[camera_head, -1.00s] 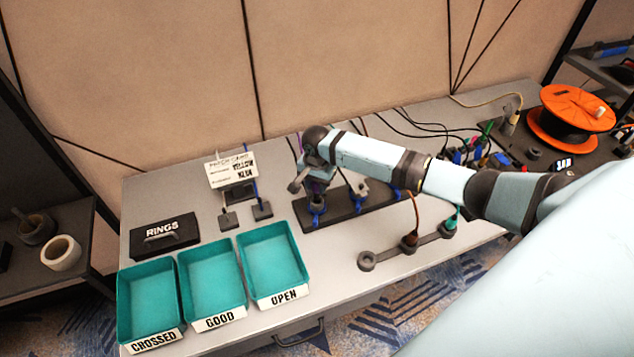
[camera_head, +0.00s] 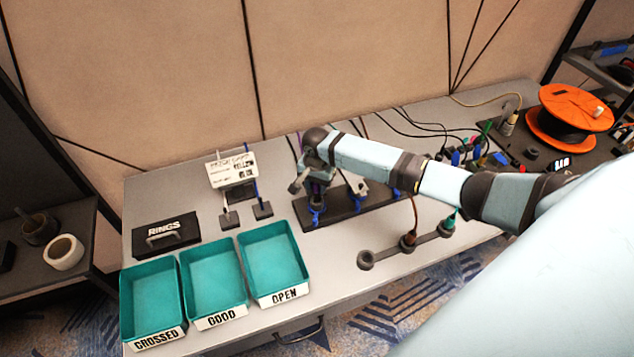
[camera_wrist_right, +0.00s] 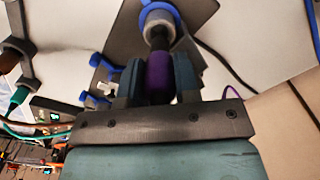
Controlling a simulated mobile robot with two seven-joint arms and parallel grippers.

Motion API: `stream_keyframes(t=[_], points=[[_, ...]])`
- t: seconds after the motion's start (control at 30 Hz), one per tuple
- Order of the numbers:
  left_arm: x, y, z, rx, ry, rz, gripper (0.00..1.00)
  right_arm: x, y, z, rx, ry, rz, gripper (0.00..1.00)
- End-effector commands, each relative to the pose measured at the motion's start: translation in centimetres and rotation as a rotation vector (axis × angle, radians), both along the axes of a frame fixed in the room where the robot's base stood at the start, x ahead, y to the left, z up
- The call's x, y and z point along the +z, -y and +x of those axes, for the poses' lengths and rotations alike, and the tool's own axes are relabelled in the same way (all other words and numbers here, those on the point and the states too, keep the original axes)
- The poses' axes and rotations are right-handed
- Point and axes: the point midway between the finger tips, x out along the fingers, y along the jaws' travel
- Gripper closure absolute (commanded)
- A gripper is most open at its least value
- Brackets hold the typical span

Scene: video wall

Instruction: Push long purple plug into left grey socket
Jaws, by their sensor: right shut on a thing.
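My right gripper (camera_wrist_right: 158,72) is shut on the purple plug (camera_wrist_right: 159,86), its two fingers on either side of it. The plug's dark tip points at a grey socket (camera_wrist_right: 157,22) with a blue ring and meets its mouth; how deep it sits I cannot tell. A purple cable runs off to the right. In the head view my right gripper (camera_head: 317,186) is over the left end of the dark socket board (camera_head: 347,210), mostly hidden by my wrist. A blue-ringed holder (camera_head: 316,217) shows just below it. My left gripper is not in view.
Teal trays (camera_head: 273,263) stand at the front left, with a black RINGS box (camera_head: 165,236) behind. A grey stand with brown and green plugs (camera_head: 408,243) lies in front of the board. Cables and an orange reel (camera_head: 570,118) are at the right.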

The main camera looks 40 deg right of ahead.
Motion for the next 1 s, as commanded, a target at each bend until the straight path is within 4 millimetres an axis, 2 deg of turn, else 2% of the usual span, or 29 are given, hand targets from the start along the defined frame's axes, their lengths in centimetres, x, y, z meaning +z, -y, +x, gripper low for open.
stream_keyframes(t=[0.57, 1.0], points=[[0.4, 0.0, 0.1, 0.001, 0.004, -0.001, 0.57, -0.2, 0.0, 0.0, 0.001, -0.001, 0.0, 0.95], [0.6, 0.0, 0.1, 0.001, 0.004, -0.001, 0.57, -1.3, 0.0, -0.1, 0.001, -0.001, -0.001, 0.95]])
